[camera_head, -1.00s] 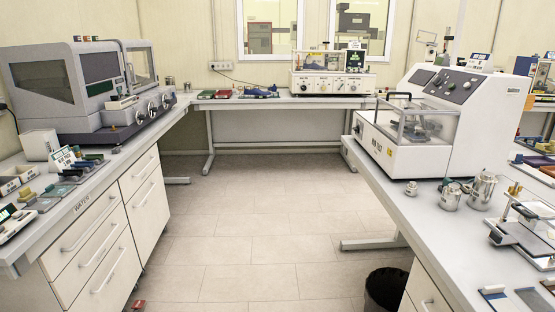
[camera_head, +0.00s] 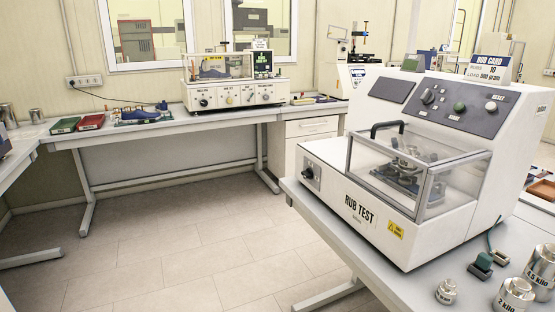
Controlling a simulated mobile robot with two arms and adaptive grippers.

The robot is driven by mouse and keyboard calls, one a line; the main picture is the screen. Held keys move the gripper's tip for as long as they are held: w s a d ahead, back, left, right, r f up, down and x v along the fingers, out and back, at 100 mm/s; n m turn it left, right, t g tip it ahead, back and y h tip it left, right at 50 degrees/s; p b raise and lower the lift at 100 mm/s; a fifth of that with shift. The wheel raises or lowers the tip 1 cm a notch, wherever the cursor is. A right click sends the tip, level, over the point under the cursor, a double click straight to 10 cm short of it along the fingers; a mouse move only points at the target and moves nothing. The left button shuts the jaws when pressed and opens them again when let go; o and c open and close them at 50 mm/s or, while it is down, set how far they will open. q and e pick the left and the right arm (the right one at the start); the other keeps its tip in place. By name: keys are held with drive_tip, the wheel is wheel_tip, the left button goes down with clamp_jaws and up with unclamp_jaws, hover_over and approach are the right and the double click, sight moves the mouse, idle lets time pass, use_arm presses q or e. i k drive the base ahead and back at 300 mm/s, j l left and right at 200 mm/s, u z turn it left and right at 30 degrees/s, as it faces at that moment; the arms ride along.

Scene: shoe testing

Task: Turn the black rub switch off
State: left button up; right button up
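The white rub test machine (camera_head: 330,205) stands on the right bench. Its clear cover with a black handle is closed over the metal rubbing mechanism (camera_head: 408,165). A black rotary switch (camera_head: 310,174) sits on the left end of the machine's front. The switch position is too small to read. Neither of my grippers shows in this view.
Metal weights (camera_head: 514,296) and a small green-topped block (camera_head: 481,265) are on the right bench (camera_head: 400,289) in front of the machine. A white tester (camera_head: 233,92), red and green trays and a blue shoe (camera_head: 140,115) are on the back bench. The floor between is clear.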

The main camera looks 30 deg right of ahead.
sight(308, 175)
drive_tip(key=i+j+z, duration=0.15)
drive_tip(key=i+z, duration=0.35)
drive_tip(key=i, duration=0.15)
drive_tip(key=i+j+z, duration=1)
drive_tip(key=i+j, duration=0.1)
drive_tip(key=i, duration=0.05)
